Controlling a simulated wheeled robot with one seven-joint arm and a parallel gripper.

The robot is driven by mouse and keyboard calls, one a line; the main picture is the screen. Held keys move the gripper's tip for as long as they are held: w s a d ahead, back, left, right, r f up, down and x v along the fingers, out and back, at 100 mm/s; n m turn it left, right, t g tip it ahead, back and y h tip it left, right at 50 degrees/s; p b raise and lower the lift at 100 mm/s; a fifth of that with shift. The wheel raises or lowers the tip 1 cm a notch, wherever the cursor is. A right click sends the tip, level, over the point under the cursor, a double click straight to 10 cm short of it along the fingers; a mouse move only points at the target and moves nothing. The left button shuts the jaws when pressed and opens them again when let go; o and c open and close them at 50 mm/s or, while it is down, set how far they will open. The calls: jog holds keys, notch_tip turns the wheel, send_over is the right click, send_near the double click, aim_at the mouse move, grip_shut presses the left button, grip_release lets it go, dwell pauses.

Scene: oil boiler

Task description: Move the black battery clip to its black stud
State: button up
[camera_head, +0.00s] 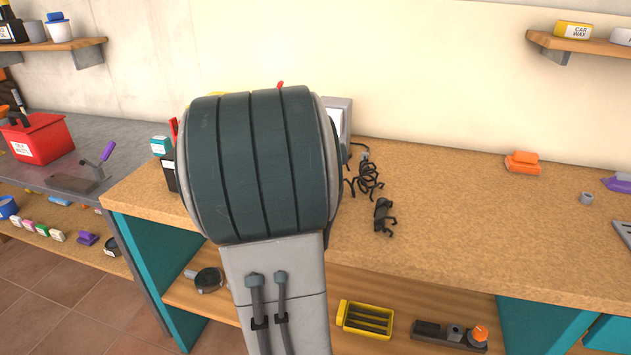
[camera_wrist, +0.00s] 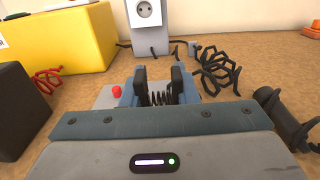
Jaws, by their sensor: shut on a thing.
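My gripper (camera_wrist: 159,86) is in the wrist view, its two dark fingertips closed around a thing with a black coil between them. I take this to be the black battery clip (camera_wrist: 160,98), mostly hidden by the fingers and the gripper body. A red knob (camera_wrist: 116,92) stands on a grey surface just left of the fingers. I cannot make out a black stud. In the head view my arm covers the gripper and this part of the bench.
Behind the fingers stand a grey box with a socket (camera_wrist: 146,14) and a tangled black cable (camera_wrist: 217,72). A yellow box (camera_wrist: 60,42) and a dark box (camera_wrist: 18,108) are left. A dark, pronged cylinder (camera_wrist: 282,114) lies right. The bench's right middle (camera_head: 470,215) is clear.

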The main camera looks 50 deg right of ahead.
jog(key=shift+f, duration=0.3)
jog(key=o, duration=1.1)
jog(key=shift+b, duration=0.3)
jog(key=b+v, duration=0.2)
jog(key=shift+s+a+f, duration=0.1)
jog(key=shift+a+f, duration=0.1)
jog(key=shift+a, duration=0.05)
jog(key=b+v, duration=0.2)
jog(key=b, duration=0.3)
jog(key=shift+s+a, duration=0.15)
jog(key=shift+a, duration=0.15)
jog(key=shift+b+v, duration=0.9)
jog(key=shift+v, duration=0.3)
jog(key=shift+r, duration=0.3)
notch_tip(320, 180, up, 10)
jog(key=p, duration=0.7)
jog(key=shift+p, duration=0.35)
